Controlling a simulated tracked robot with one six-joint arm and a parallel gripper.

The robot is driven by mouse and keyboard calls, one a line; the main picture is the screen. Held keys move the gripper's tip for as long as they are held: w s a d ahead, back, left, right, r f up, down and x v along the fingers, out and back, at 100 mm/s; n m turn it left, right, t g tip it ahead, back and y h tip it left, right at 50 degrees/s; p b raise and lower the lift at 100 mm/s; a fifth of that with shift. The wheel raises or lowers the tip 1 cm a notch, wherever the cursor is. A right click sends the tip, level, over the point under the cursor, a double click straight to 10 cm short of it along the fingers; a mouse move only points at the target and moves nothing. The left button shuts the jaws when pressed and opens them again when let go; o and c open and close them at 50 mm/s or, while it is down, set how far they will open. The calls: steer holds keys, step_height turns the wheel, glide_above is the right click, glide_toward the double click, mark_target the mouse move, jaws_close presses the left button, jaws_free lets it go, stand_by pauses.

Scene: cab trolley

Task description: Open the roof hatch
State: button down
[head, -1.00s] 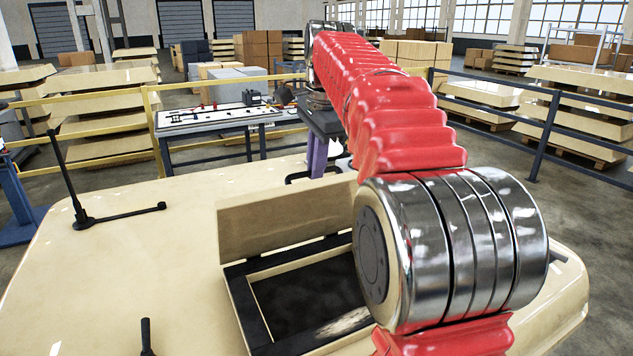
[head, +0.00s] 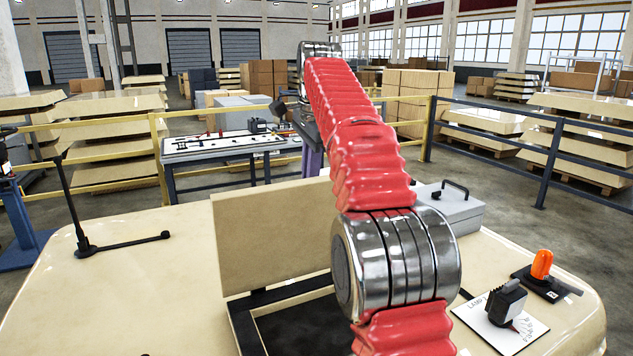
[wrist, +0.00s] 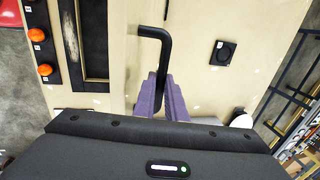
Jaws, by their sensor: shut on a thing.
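The hatch lid (head: 275,235) is a flat cream panel standing raised at the back edge of the roof opening. The opening's dark frame (head: 280,292) and shadowed inside are partly covered by my arm. My gripper (wrist: 162,85) has purple fingers closed on a bent black bar handle (wrist: 163,45). In the head view its purple fingers (head: 312,158) show behind the lid, and their tips are hidden there. The handle's join to the lid is not clear in the wrist view.
A black rod (head: 72,200) stands on the cream roof at left. A bench (head: 220,145) stands behind.

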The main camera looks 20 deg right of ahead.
steer(key=shift+w+a, duration=0.15)
steer(key=shift+w, duration=0.05)
stand_by(0.3)
steer(key=c, duration=1.8)
jaws_free()
